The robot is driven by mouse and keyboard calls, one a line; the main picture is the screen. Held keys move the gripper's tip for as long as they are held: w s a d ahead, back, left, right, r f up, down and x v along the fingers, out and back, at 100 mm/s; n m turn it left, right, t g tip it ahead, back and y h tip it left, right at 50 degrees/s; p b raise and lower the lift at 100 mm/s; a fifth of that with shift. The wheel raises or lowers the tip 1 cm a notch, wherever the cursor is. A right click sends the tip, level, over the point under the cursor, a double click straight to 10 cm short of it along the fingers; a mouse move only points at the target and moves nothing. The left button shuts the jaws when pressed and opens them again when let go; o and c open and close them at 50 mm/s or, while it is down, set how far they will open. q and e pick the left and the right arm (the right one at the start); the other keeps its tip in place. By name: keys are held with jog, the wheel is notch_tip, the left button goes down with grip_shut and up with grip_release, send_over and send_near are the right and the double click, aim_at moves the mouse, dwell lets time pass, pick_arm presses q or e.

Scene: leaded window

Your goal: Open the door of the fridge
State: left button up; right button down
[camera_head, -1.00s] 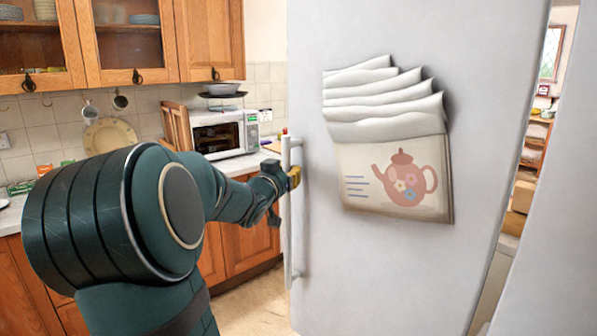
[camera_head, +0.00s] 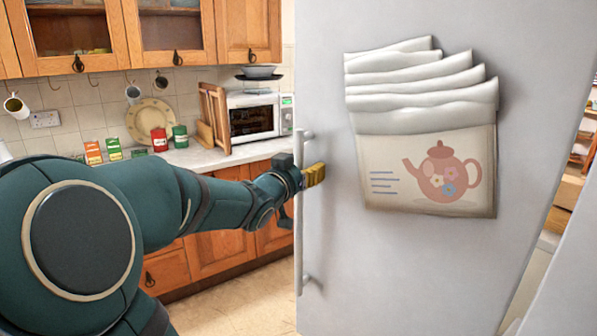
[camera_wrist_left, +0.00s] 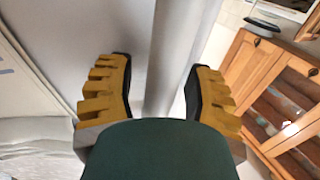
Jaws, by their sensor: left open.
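The fridge door (camera_head: 440,270) is a tall light-grey panel filling the middle and right of the head view. Its vertical bar handle (camera_head: 304,240) runs along its left edge. My left gripper (camera_head: 312,177), with yellow finger pads, is at the upper half of the handle. In the left wrist view, the open left gripper (camera_wrist_left: 160,92) has one finger on each side of the handle bar (camera_wrist_left: 172,50). I cannot tell whether either finger touches it. My right gripper is not in view.
A holder with white sheets and a teapot picture (camera_head: 425,170) is on the door. Wooden cabinets (camera_head: 215,230) and a counter with a microwave (camera_head: 253,115) stand at left. Floor (camera_head: 245,305) is clear below. A slanted gap right of the door shows shelves and boxes (camera_head: 568,190).

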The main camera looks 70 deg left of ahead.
pick_arm(q)
jog(key=v, duration=1.1)
jog(key=shift+s+d, duration=0.25)
jog(key=shift+d, duration=0.1)
